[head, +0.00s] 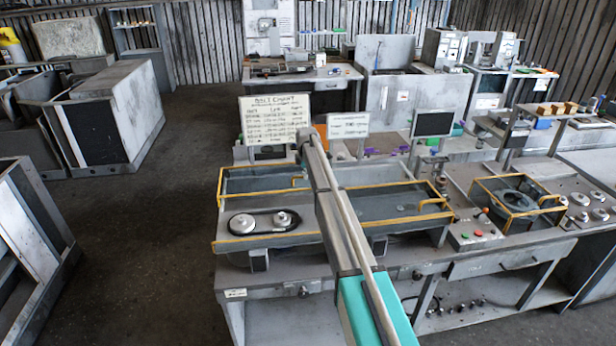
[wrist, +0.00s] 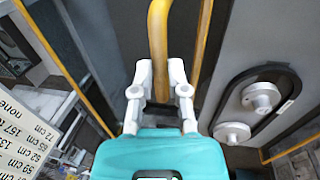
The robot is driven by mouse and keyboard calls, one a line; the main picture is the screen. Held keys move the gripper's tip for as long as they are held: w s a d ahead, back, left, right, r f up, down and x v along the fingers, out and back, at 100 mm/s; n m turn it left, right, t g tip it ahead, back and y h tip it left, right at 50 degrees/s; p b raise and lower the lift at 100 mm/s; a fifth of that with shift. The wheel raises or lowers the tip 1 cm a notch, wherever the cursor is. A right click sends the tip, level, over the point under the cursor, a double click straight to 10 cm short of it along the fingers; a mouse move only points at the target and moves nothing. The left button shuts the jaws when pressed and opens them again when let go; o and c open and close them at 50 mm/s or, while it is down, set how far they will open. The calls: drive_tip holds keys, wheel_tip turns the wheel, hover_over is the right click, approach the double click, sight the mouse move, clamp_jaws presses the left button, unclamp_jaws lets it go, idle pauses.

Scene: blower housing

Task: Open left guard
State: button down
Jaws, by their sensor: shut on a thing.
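The left guard is a yellow-edged grey panel (head: 262,180) on the left half of the bench. Its yellow bar handle (head: 298,181) is at its right, beside my arm. In front of the panel, a black belt on two metal pulleys (head: 265,222) lies uncovered. In the wrist view, my gripper (wrist: 158,78) is shut on the yellow handle (wrist: 157,30), with one white finger on each side. The belt and pulleys (wrist: 248,110) show to its right. My fingertips cannot be made out in the head view. I cannot tell the panel's exact tilt.
A second yellow-edged guard (head: 395,200) lies to the right of my arm. A yellow cage (head: 517,203) and red and green buttons (head: 478,220) are further right. A written sign (head: 274,118) and a smaller sign (head: 348,125) stand behind.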

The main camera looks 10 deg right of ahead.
drive_tip(key=shift+a, duration=0.2)
drive_tip(key=c, duration=0.6)
unclamp_jaws()
drive_tip(key=shift+c, duration=0.2)
drive_tip(key=shift+d+r, duration=0.1)
